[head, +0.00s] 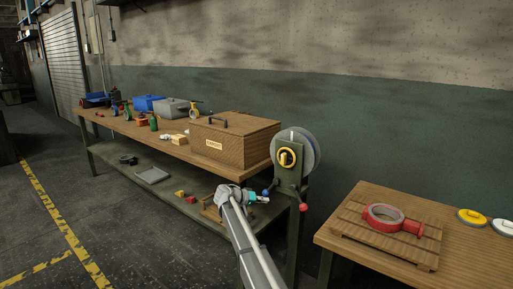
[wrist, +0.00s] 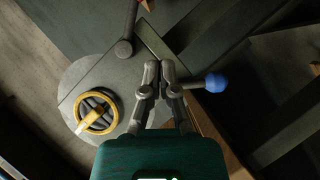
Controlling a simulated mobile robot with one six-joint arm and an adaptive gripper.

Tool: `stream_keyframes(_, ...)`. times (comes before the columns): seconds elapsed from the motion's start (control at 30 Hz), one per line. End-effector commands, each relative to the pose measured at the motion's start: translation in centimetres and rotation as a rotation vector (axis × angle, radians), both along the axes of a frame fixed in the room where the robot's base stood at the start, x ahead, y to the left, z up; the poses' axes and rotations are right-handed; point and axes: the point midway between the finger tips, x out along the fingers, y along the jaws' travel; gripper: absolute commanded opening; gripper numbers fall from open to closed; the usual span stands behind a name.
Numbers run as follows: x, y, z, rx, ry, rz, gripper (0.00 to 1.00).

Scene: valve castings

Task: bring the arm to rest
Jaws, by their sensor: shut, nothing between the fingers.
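My gripper (wrist: 158,75) is shut, with its two fingers together and nothing between them in the wrist view. In the head view my gripper (head: 254,198) is at the end of my arm, low in front of the long bench and just left of the reel post. In the wrist view a lever with a blue knob (wrist: 216,82) shows right beside the fingers; whether they touch it I cannot tell. A round grey reel plate with a yellow handwheel (wrist: 97,111) lies to the left of the fingers. In the head view the yellow handwheel (head: 286,158) is above my gripper.
A red knob (head: 303,207) ends a lever on the post. The long bench carries a wooden box (head: 235,138), a grey box (head: 171,108) and a blue box (head: 148,103). A right-hand table holds a red ring-shaped casting (head: 384,217) on a slatted board. The floor at left is open.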

Motion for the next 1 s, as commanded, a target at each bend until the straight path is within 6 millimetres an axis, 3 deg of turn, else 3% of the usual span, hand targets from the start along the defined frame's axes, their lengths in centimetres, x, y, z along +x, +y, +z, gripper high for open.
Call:
stream_keyframes(0.13, 0.0, 0.0, 0.0, 0.0, 0.0, 0.0, 0.0)
stream_keyframes(0.57, -4.6, -3.8, -2.2, 0.101, 0.094, -0.019, 0.0)
stream_keyframes(0.83, -10.8, -7.9, -4.8, 0.236, 0.209, -0.033, 0.0)
stream_keyframes(1.0, -18.0, -11.4, -7.3, 0.396, 0.321, -0.033, 0.0)
